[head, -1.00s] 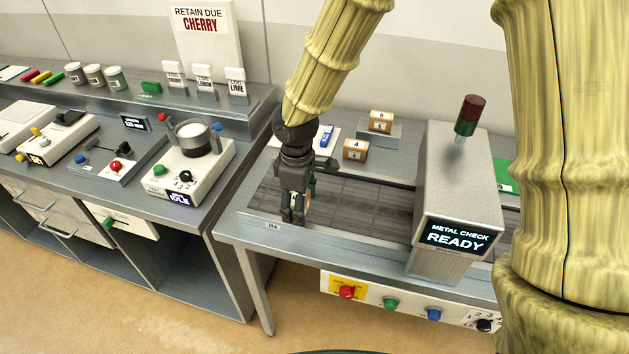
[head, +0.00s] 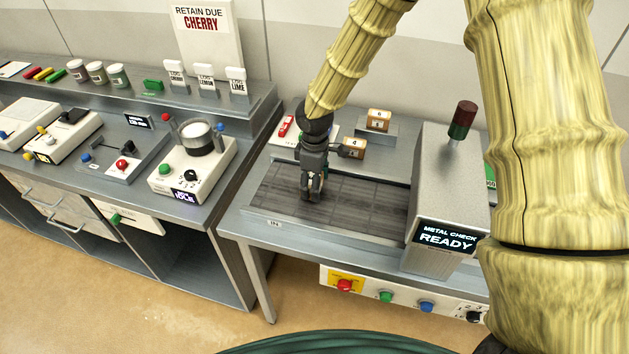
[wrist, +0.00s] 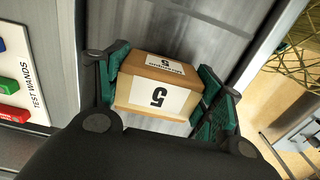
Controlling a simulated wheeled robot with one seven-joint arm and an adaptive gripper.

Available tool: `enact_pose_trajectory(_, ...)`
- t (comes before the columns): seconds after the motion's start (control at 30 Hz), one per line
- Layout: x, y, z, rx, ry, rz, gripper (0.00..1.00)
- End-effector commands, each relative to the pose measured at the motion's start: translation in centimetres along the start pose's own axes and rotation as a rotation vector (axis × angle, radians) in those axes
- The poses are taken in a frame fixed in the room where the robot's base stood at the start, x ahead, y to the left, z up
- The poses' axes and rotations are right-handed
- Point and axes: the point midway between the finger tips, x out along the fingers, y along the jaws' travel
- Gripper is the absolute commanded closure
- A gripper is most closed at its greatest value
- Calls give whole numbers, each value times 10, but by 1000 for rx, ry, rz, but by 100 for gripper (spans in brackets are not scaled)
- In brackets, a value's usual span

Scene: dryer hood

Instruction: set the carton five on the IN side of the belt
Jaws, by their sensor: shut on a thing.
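Carton five (wrist: 160,92) is a small tan box with a white label marked 5. In the wrist view it sits between the green-padded fingers of my gripper (wrist: 170,98), which is shut on it. In the head view my gripper (head: 312,192) points down over the left part of the dark belt (head: 365,207), left of the grey metal check housing (head: 450,180). The fingers mostly hide the carton there. I cannot tell whether the carton touches the belt.
Carton 4 (head: 353,148) stands just behind my gripper, and carton 6 (head: 378,120) stands on a grey block farther back. The test wands card (wrist: 38,75) lies left of the carton in the wrist view. The belt between my gripper and the housing is clear.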

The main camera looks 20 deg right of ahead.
Motion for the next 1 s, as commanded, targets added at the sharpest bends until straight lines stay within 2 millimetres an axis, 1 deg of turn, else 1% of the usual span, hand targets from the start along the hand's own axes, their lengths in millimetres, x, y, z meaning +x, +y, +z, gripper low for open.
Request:
enact_pose_trajectory(0.17,8,0,0,1,0,0,60)
enact_pose_trajectory(0.57,12,0,0,0,1,0,60)
enact_pose_trajectory(0.6,12,0,0,0,1,0,30)
enact_pose_trajectory(0.7,12,0,0,0,1,0,12)
enact_pose_trajectory(1.0,12,0,0,0,1,0,12)
